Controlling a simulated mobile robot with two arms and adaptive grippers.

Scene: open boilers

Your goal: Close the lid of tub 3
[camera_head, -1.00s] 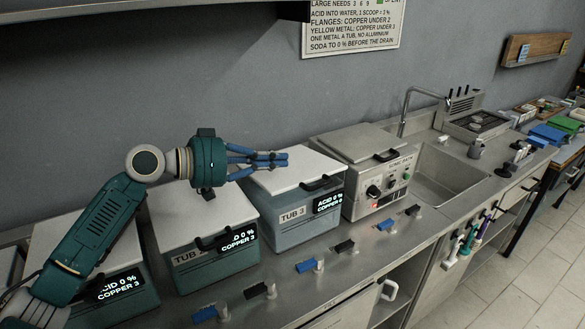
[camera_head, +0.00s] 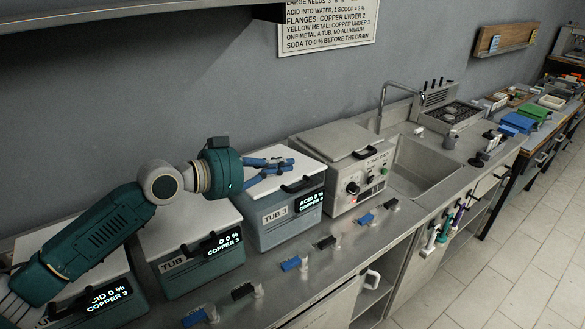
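Tub 3 (camera_head: 282,228) is a grey box on the steel counter, with a label and a display reading acid 0 % and copper 3. Its white lid (camera_head: 310,166) looks flat on top, with a dark handle (camera_head: 303,184) at the front. My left gripper (camera_head: 289,166) reaches in from the left, its blue fingers over the lid and behind the handle. The fingertips lie close together in this view, and their opening is unclear. I cannot tell whether they touch the lid. My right gripper is not in view.
Another tub (camera_head: 190,274) stands left of tub 3, and a further one (camera_head: 112,309) is partly behind my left arm. A control unit (camera_head: 357,185) and a sink (camera_head: 425,168) are to the right. Blue and black valve handles line the counter front.

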